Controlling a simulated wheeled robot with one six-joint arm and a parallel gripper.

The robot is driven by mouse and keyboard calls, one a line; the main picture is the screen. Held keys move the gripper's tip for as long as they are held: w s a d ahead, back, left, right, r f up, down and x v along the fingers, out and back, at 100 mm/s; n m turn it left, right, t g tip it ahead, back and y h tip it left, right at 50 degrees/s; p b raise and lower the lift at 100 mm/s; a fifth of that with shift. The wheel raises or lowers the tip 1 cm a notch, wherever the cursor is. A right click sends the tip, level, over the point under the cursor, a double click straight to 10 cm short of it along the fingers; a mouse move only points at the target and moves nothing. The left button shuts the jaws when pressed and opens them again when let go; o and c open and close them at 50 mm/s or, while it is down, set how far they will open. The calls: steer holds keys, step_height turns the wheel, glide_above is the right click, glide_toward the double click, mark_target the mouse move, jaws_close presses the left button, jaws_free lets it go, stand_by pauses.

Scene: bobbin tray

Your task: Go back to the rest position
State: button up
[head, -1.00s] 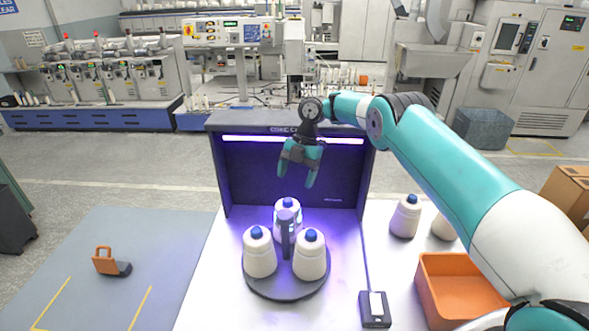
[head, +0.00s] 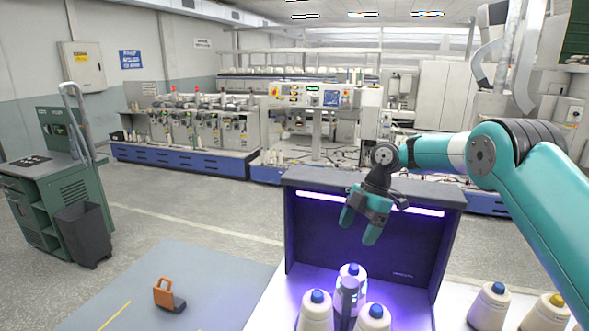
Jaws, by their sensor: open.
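My gripper (head: 359,232) hangs in the air in front of the dark, purple-lit booth (head: 415,238), fingers pointing down. Its two teal fingers are apart with nothing between them. Below it, three white bobbins with blue tops stand around a grey post (head: 347,297): a back one (head: 357,271), a left one (head: 316,312) and a right one (head: 373,319). The lower edge of the picture cuts off the front two, and the tray under them is out of view. The gripper is clear of the bobbins.
Two more bobbins stand at the right, one blue-topped (head: 489,303) and one yellow-topped (head: 546,312). An orange-handled object (head: 166,295) lies on the grey floor mat (head: 225,270). A green workbench (head: 55,200) and dark bin (head: 83,235) stand at the left. Machines line the back.

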steer(key=s+a+r+m+b, duration=0.2)
steer(key=s+m+b, duration=0.1)
steer(key=s, duration=0.2)
steer(key=s+a+r+m+b, duration=0.2)
steer(key=s+m, duration=0.1)
steer(key=s, duration=0.2)
steer(key=s+f+m+b, duration=0.2)
steer(key=s+m+b, duration=0.1)
steer(key=s, duration=0.6)
steer(key=s+d+f+m+t+b, duration=0.1)
steer(key=s+f+m+b, duration=0.2)
steer(key=s, duration=0.6)
steer(key=s+d+f+m+t+b, duration=0.1)
steer(key=s+f+m+b, duration=0.1)
steer(key=s, duration=0.7)
steer(key=shift+s+f+m+b, duration=0.2)
steer(key=shift+s+m+b, duration=0.3)
steer(key=shift+m, duration=0.7)
steer(key=shift+w+d, duration=0.1)
steer(key=shift+c, duration=0.2)
